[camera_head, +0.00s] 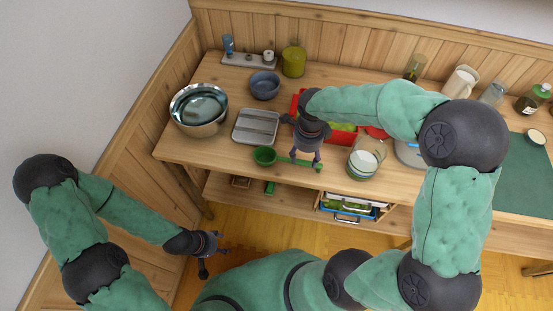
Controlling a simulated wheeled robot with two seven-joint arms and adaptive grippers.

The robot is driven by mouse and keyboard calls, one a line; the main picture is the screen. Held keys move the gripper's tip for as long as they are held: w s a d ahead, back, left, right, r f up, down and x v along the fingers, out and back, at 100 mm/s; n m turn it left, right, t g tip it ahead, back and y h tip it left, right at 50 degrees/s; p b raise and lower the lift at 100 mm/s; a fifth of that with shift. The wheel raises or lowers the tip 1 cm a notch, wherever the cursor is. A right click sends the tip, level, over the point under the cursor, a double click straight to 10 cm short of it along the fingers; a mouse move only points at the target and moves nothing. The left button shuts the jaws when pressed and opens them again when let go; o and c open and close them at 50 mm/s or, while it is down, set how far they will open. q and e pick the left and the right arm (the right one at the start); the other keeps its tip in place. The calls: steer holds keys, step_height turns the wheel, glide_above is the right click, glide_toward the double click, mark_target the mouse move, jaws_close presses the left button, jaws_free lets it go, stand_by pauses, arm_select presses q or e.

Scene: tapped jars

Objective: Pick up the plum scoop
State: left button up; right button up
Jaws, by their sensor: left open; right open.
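I see no plum-coloured scoop in the head view. A green scoop (265,156) lies on the wooden table near its front edge, its handle pointing right. My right gripper (306,160) is open and points down over the handle end of the green scoop. I cannot tell whether its fingers touch the handle. My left gripper (212,246) is open and empty, in front of the table and away from it. My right arm hides part of the table behind it.
A grey metal tray (256,126), a steel bowl (199,122) and a blue bowl (265,86) stand at the left. A red tray (345,137) lies behind my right gripper. An olive canister (294,62) is at the back.

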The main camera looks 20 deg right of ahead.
mark_target(303, 163)
steer(key=f, duration=0.1)
steer(key=f+b, duration=0.1)
steer(key=f, duration=0.2)
steer(key=shift+s+a+f+b, duration=0.15)
steer(key=shift+a+f+b, duration=0.1)
steer(key=shift+a+b, duration=0.1)
jaws_close()
steer(key=shift+r, duration=0.15)
